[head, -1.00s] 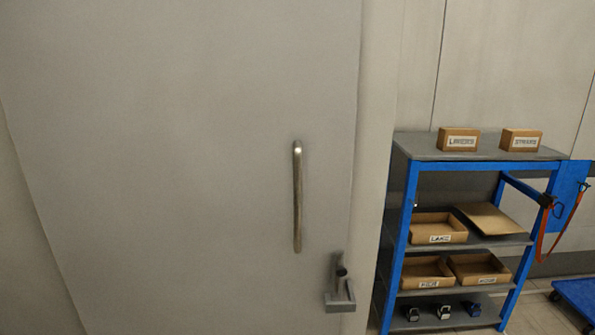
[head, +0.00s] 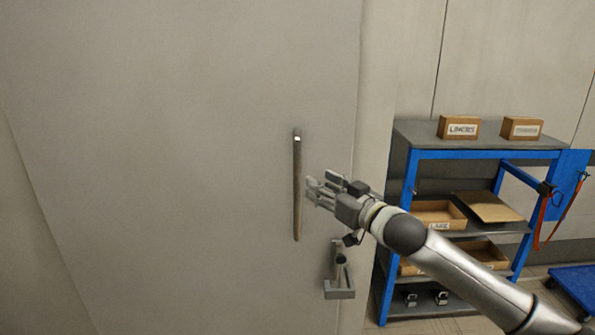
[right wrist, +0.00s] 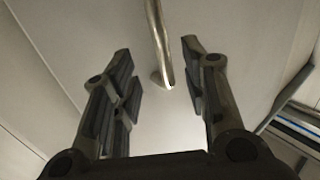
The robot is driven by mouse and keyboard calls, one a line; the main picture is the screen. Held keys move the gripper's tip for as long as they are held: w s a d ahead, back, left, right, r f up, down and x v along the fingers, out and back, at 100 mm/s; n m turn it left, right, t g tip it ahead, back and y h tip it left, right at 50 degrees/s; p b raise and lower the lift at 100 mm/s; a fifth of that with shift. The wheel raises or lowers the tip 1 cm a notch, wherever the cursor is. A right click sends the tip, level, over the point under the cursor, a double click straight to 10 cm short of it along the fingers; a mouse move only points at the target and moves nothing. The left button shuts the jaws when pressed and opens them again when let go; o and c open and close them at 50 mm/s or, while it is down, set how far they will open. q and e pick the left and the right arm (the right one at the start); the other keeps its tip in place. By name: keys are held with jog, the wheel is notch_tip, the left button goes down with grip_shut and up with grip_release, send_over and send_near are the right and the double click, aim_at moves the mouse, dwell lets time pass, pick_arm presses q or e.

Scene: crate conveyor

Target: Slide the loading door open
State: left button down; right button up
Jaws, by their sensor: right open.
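The loading door (head: 180,150) is a large plain grey panel that fills the left and middle of the head view. Its long upright metal handle (head: 297,190) is near the door's right edge. My right gripper (head: 312,188) is open just to the right of the handle, at about its mid-height. In the right wrist view the handle (right wrist: 158,45) shows beyond and between the open fingers (right wrist: 165,75), and its end is visible. The fingers do not appear to touch it. My left gripper is not in view.
A metal latch bracket (head: 340,290) sits low by the door's right edge. A blue-framed shelf (head: 480,155) with cardboard boxes (head: 458,127) and trays stands to the right, partly behind my right arm. A blue trolley (head: 578,285) is at the far right.

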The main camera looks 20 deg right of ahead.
aim_at(300, 171)
jog(key=p+x, duration=0.3)
jog(key=x, duration=0.6)
jog(key=shift+r+p, duration=0.15)
jog(key=shift+p, duration=0.15)
jog(key=shift+x, duration=0.95)
jog(key=shift+d, duration=0.1)
grip_shut()
